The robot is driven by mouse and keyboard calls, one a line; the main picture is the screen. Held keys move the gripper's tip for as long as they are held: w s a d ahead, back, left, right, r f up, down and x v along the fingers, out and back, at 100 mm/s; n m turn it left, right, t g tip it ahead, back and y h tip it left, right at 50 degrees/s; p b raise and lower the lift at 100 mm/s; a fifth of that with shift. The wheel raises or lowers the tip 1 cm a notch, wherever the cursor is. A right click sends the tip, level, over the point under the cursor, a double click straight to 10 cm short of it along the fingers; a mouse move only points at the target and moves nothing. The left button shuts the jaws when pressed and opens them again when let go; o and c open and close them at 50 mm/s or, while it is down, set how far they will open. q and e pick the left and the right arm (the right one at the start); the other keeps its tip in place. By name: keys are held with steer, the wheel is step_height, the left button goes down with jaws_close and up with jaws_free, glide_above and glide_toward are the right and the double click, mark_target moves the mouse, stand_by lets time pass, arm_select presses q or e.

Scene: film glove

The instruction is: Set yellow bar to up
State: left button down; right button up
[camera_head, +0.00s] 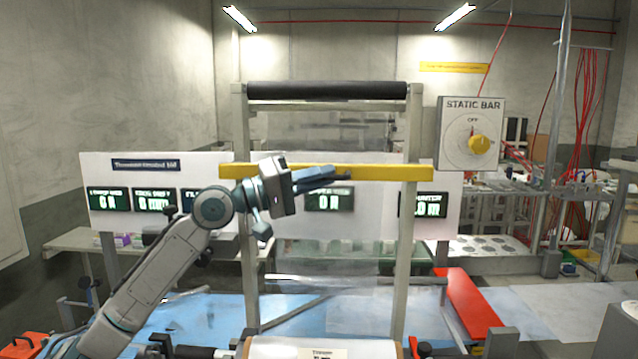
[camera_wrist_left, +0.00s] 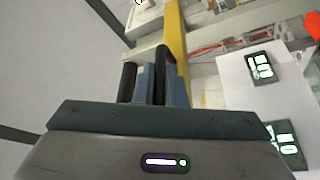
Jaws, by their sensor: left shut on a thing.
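The yellow bar (camera_head: 390,173) lies level across the two upright posts of a tall frame, below the black roller at its top. My left gripper (camera_head: 338,180) reaches in from the left and is shut on the bar near its middle. Its fingers cover part of the bar. In the left wrist view the yellow bar (camera_wrist_left: 178,42) runs from the top edge down to the fingers of my left gripper (camera_wrist_left: 154,82), where the contact is partly hidden. My right gripper is not in view.
The black roller (camera_head: 326,91) tops the frame. A white panel with digital displays (camera_head: 328,199) stands behind it. A static bar box (camera_head: 470,133) with a yellow knob hangs to the right. A red plate (camera_head: 468,303) lies low at right.

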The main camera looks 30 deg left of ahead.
arm_select(q)
steer(key=shift+a+r, duration=0.1)
steer(key=shift+r, duration=0.25)
steer(key=c, duration=1.8)
jaws_free()
steer(key=shift+o, duration=0.2)
steer(key=shift+f, duration=0.1)
steer(key=shift+s+a+f+b, duration=0.15)
steer(key=shift+s+f+b, duration=0.15)
steer(key=shift+b, duration=0.4)
steer(key=b+v, duration=1)
steer(key=b, duration=0.3)
steer(key=shift+b, duration=0.35)
steer(key=shift+r, duration=0.15)
